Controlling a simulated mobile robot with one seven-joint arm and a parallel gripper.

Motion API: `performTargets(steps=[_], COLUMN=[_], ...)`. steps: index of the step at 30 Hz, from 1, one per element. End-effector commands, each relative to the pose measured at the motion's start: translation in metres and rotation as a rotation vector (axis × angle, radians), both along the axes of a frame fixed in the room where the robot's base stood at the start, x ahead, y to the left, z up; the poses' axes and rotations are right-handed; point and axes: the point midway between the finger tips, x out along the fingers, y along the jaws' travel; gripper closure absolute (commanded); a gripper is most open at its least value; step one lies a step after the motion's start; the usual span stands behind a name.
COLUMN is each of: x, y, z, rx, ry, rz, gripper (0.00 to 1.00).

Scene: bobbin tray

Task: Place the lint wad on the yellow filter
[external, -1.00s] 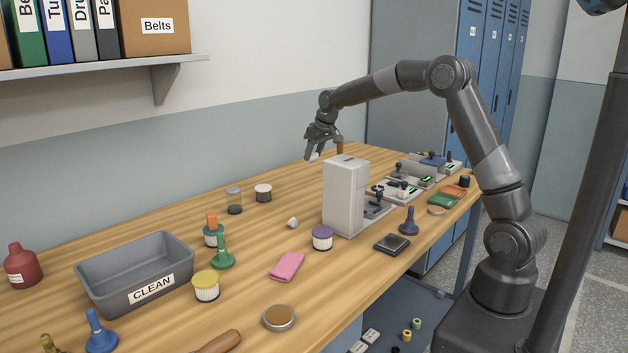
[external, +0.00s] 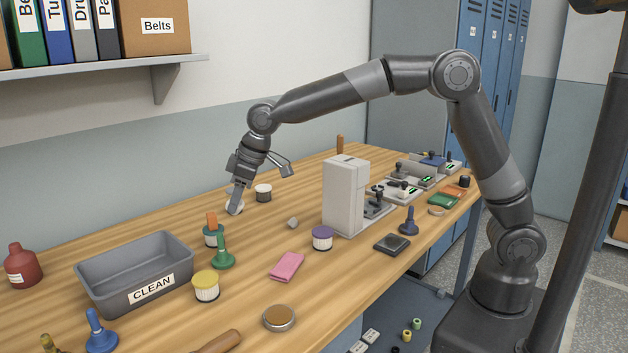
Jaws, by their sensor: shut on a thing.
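The yellow filter (external: 206,288), a pale pleated cylinder with a yellow top, stands upright on the bench in front of the grey CLEAN bin's right end. My gripper (external: 236,208) points down above the bench, behind and to the right of the filter and apart from it. It is shut on a small whitish wad (external: 234,209) at its fingertips, which looks like the lint wad; the fingers partly cover it. The filter's top looks bare.
A small pale lump (external: 292,222), purple filter (external: 322,238) and pink cloth (external: 287,266) lie to the right. The CLEAN bin (external: 133,270) is left.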

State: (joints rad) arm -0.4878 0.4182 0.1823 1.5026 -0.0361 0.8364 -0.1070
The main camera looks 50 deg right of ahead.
Motion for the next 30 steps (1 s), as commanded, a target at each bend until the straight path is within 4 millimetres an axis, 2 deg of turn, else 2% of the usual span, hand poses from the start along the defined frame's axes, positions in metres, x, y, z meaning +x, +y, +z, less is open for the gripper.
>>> performTargets(steps=[5, 18, 23, 26, 30], x=[-0.013, -0.032, -0.035, -0.036, -0.036], y=[0.021, 0.110, 0.124, 0.126, 0.126], z=[-0.005, -0.060, -0.069, -0.073, -0.091], rx=[-0.001, -0.001, 0.000, 0.000, -0.003], ry=[0.002, 0.001, 0.001, 0.001, 0.003], rz=[0.027, 0.027, 0.025, 0.024, 0.024], gripper=[0.76, 0.76, 0.76, 0.76, 0.76])
